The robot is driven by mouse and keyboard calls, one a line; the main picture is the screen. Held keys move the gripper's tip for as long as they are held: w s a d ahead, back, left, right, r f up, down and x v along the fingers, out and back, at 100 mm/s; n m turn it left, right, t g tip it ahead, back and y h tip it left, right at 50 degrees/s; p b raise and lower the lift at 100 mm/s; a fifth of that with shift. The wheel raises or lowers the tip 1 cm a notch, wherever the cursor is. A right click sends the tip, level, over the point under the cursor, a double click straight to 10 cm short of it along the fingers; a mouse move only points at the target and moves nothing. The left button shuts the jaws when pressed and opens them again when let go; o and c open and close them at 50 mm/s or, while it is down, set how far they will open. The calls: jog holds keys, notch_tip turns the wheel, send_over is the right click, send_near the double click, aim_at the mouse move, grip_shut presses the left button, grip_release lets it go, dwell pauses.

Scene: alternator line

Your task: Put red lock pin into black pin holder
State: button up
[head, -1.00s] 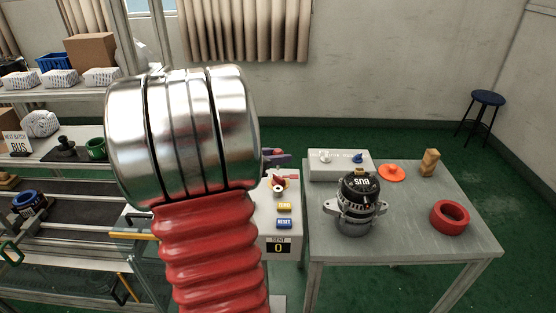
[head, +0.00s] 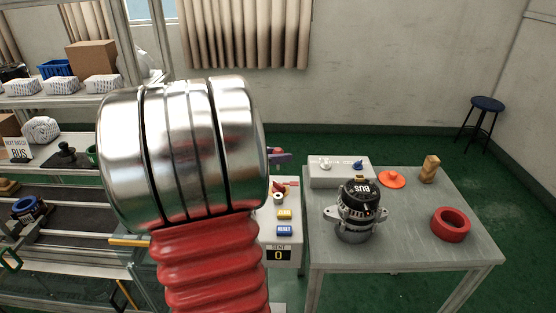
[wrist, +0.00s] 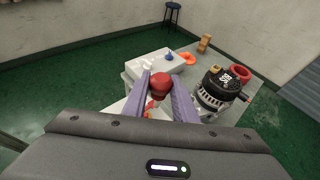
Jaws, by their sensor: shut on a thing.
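My gripper (wrist: 165,98) is shut on the red lock pin (wrist: 160,82), whose round red head shows between the purple fingers in the wrist view. The pin's lower part is hard to make out. In the head view my arm covers most of the gripper, and only a bit of a purple finger (head: 279,157) shows past it. I cannot identify the black pin holder for certain. A small black piece with a knob (head: 67,156) stands on the left shelf, but I cannot tell whether it is the holder.
A grey table (head: 415,240) on the right bears an alternator (head: 358,212), a red ring (head: 451,224), an orange disc (head: 392,179), a wooden block (head: 430,169) and a pale box with knobs (head: 340,173). A button panel (head: 284,243) stands left of it. Shelves fill the left side.

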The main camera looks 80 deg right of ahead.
jog(key=shift+r, duration=1.1)
